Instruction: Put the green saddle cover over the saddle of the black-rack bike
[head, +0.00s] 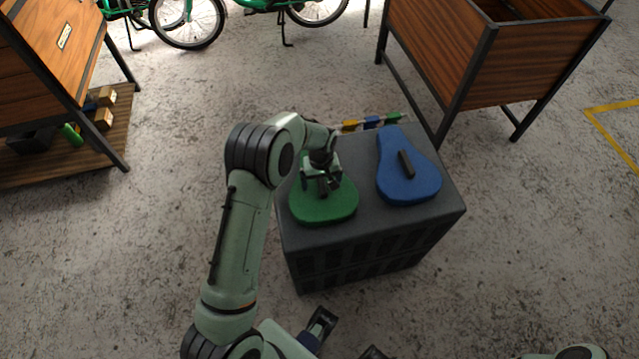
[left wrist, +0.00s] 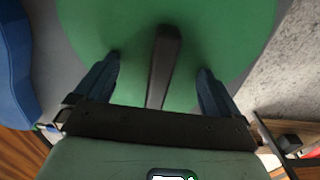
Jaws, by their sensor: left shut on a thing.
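The green saddle cover (head: 325,205) lies on the left part of the top of a dark grey crate (head: 380,225), with a black grip bar on it. In the left wrist view the green cover (left wrist: 240,25) fills the middle, and the black bar (left wrist: 165,65) stands between my fingers. My right gripper (head: 348,339) shows at the bottom edge, its dark fingers apart and empty. The black-rack bike and its saddle cannot be made out.
A blue saddle cover (head: 408,180) with a black bar lies right of the green one. Small coloured pieces (head: 372,122) lie at the crate's back edge. A wooden planter box (head: 490,60) and a wooden shelf unit (head: 50,75) stand behind. Green bikes (head: 187,18) stand far back.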

